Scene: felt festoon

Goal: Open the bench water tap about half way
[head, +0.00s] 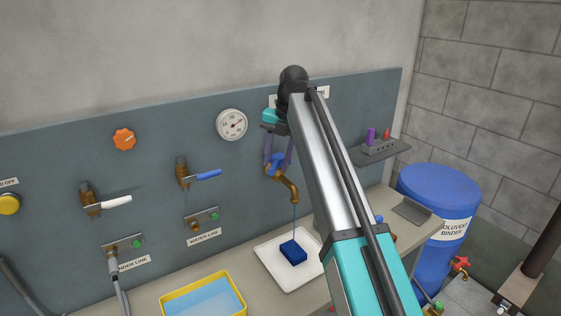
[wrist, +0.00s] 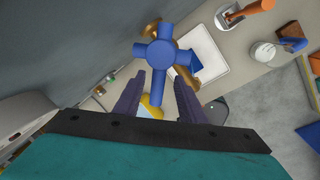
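The bench water tap has a curved brass spout (head: 290,187) and a blue cross handle (head: 274,165) on the grey-blue wall panel. A thin blue line runs from the spout down to a blue block (head: 293,252) in a white tray (head: 268,262). In the wrist view the handle (wrist: 161,53) faces me, one spoke pointing down between my fingers. My gripper (head: 278,150) is open in front of the handle. Its two purple fingers also show in the wrist view (wrist: 158,88), one on each side of that spoke, with gaps. Contact is not visible.
A white-handled valve (head: 112,201) and a blue-handled valve (head: 205,176) are on the panel to the left, with an orange knob (head: 124,139) and a gauge (head: 232,124). A yellow-rimmed basin (head: 172,303) sits left of the tray. A blue drum (head: 438,200) stands at the right.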

